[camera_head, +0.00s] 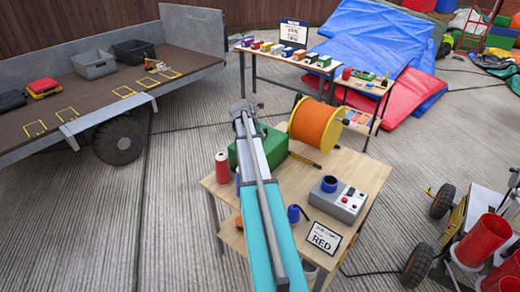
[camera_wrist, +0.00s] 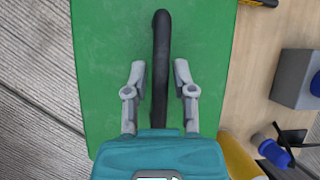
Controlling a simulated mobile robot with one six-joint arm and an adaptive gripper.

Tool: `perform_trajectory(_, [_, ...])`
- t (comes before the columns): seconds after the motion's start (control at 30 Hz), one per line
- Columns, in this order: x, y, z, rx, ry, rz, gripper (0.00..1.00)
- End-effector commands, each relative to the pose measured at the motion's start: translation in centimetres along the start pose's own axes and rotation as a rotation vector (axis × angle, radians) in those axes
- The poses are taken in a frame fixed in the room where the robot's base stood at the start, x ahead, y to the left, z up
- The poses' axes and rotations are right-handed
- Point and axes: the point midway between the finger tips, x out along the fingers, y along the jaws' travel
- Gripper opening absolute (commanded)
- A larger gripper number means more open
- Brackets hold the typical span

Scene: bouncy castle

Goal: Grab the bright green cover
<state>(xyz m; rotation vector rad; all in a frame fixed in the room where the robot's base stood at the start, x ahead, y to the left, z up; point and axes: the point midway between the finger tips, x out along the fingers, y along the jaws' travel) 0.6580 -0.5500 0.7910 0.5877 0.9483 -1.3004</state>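The bright green cover (camera_head: 275,148) sits on the wooden table in the head view, partly hidden behind my arm. In the wrist view the green cover (camera_wrist: 105,80) fills much of the picture. A black bar-shaped handle (camera_wrist: 161,45) runs along its middle. My gripper (camera_wrist: 159,68) is over the cover with its two grey fingers apart, one on each side of the handle. A gap shows between each finger and the handle. In the head view my gripper (camera_head: 243,110) is at the cover's far left; its fingertips are hard to make out.
A flatbed trailer (camera_head: 90,95) stands at the left. Red buckets (camera_head: 482,240) stand at the right.

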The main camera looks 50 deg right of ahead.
Motion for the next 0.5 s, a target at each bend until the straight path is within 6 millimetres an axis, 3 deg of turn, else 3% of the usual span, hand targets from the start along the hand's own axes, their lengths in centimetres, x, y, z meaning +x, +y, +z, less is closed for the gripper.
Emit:
perform_trajectory(0.03, [0.01, -0.01, 0.01, 0.0, 0.0, 0.0, 0.15])
perform_trajectory(0.1, [0.01, -0.01, 0.01, 0.0, 0.0, 0.0, 0.02])
perform_trajectory(0.13, [0.01, -0.01, 0.01, 0.0, 0.0, 0.0, 0.0])
perform_trajectory(0.5, [0.01, -0.01, 0.03, 0.0, 0.0, 0.0, 0.0])
